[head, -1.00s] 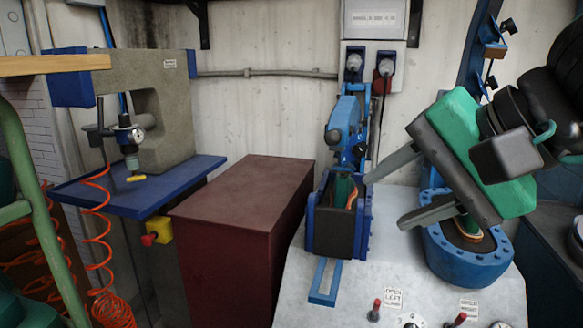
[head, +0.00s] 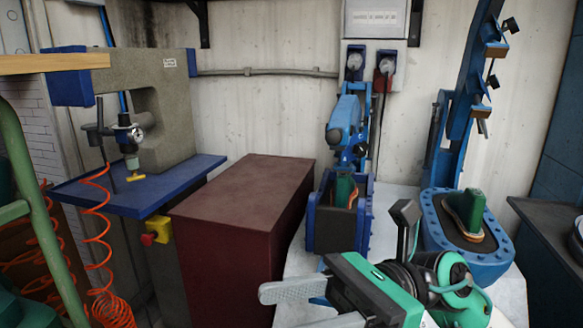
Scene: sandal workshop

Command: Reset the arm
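My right gripper (head: 283,309) is low in the foreground, in front of the machine. Its two grey fingers point left and stand apart with nothing seen between them. A green shoe form with a tan sole (head: 465,213) stands in the right blue press basin (head: 497,258). Another green form (head: 345,189) stands in the left blue press box (head: 325,232). My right gripper is apart from both forms in the picture, nearer the front. My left gripper is not in view.
A dark red cabinet (head: 245,190) stands left of the machine. Further left is a grey press with a blue table (head: 100,195) and a coiled orange hose (head: 98,240). A green tube frame (head: 30,190) is at the left edge. A dark counter (head: 550,230) is at right.

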